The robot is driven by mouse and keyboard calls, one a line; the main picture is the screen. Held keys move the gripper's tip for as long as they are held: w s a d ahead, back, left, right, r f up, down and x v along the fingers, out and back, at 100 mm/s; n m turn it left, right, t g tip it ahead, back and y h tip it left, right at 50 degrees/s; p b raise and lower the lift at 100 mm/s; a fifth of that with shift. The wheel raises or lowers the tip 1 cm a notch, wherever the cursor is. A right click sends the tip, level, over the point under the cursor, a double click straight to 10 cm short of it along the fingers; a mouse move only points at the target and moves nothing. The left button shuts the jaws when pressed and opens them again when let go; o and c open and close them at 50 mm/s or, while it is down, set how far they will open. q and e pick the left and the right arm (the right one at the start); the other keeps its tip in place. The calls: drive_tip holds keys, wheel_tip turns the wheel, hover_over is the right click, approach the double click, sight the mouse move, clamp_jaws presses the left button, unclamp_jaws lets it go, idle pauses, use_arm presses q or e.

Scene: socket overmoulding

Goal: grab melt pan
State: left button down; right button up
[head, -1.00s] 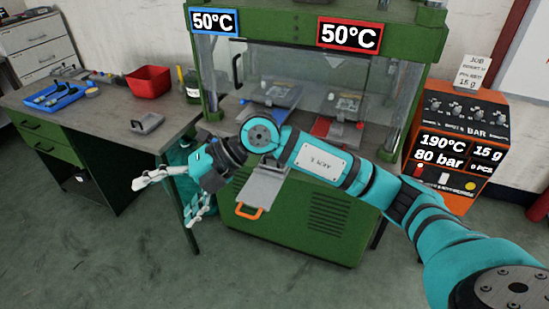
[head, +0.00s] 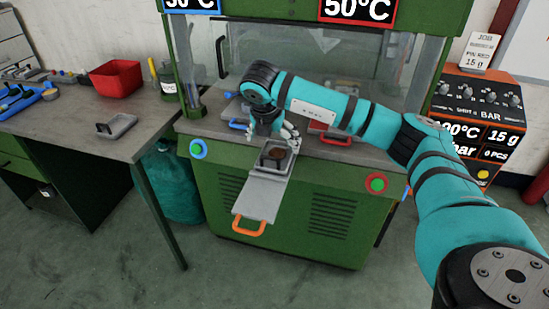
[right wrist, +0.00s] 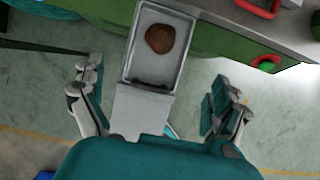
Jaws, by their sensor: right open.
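The melt pan (head: 284,167), a small grey tray with a brown lump in it, sits at the upper end of a pale metal slide (head: 258,198) on the front of the green press. In the right wrist view the pan (right wrist: 170,71) is at the top centre, with the brown lump (right wrist: 160,39) inside. My right gripper (head: 277,132) is open and empty, pointing down at the pan. In the wrist view its fingers (right wrist: 156,106) stand wide apart on either side of the slide, not touching the pan. My left gripper is out of view.
The slide ends in an orange handle (head: 248,226). A grey pan with a black handle (head: 117,127) and a red bin (head: 116,80) stand on the left bench. An orange control unit (head: 478,115) stands at the right.

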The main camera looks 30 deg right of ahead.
sight(274, 162)
drive_tip(key=x, duration=0.3)
drive_tip(key=shift+f, duration=0.2)
drive_tip(key=x, duration=0.2)
drive_tip(key=p+x, duration=0.1)
drive_tip(key=x, duration=0.1)
drive_tip(key=shift+w+a+f, duration=0.1)
drive_tip(key=shift+a+f, duration=0.05)
drive_tip(key=shift+f, duration=0.15)
drive_tip(key=shift+w+f, duration=0.1)
drive_tip(key=shift+f, duration=0.15)
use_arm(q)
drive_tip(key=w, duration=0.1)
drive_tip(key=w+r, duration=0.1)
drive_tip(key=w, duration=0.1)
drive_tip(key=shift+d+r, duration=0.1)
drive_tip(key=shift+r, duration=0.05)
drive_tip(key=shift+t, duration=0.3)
use_arm(e)
drive_tip(key=shift+c, duration=0.4)
drive_tip(key=c, duration=0.7)
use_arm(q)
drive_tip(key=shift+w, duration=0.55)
use_arm(e)
drive_tip(key=c, duration=0.3)
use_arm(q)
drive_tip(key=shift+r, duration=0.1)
use_arm(e)
drive_tip(key=shift+r, duration=0.1)
